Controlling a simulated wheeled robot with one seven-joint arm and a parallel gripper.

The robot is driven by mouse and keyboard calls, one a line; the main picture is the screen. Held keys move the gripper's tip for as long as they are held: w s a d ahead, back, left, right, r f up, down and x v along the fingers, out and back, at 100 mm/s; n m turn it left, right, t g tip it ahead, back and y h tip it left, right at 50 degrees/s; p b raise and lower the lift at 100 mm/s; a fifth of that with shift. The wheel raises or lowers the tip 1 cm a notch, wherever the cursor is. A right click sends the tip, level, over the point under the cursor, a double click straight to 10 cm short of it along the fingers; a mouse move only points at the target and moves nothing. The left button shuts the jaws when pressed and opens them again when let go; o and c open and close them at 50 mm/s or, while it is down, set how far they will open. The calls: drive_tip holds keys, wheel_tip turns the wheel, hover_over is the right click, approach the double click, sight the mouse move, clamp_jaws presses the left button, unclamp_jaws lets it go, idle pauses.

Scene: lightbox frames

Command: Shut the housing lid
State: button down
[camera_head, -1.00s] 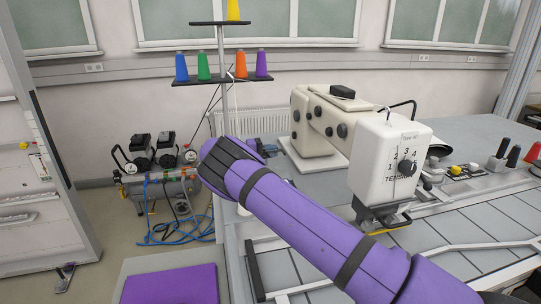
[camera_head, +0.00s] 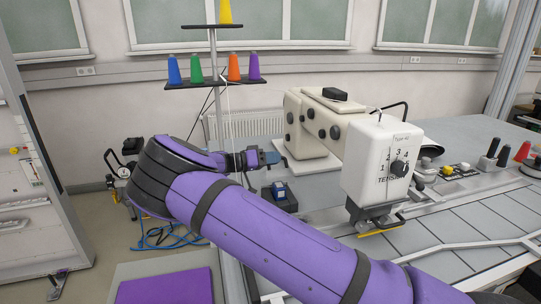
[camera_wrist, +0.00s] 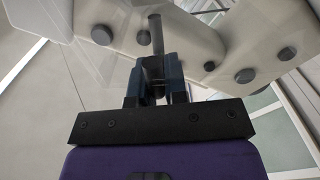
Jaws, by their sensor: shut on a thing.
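The cream sewing machine (camera_head: 310,125) stands on the grey table, its white front head (camera_head: 380,165) marked with a tension dial. In the wrist view my gripper (camera_wrist: 156,72) is shut on a dark upright rod (camera_wrist: 156,34), which looks like a handle. The machine's cream body with dark knobs (camera_wrist: 246,75) lies behind it. A faint see-through panel (camera_wrist: 88,70) shows left of the fingers; I cannot make out its full outline or how far open it stands.
A small dark blue box (camera_head: 279,194) sits on the table below my gripper. A thread stand (camera_head: 212,82) with coloured cones rises behind my arm. A purple pad (camera_head: 165,287) lies at the lower left.

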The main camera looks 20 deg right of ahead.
sight(276, 172)
drive_tip(key=shift+s+f+m, duration=0.25)
drive_tip(key=shift+s+m, duration=0.3)
drive_tip(key=shift+s, duration=0.05)
drive_tip(key=shift+s+f+m, duration=0.2)
drive_tip(key=shift+s+m, duration=0.35)
drive_tip(key=shift+s, duration=0.05)
drive_tip(key=shift+s+f+m, duration=0.4)
drive_tip(key=shift+s+m, duration=0.4)
drive_tip(key=shift+m, duration=0.1)
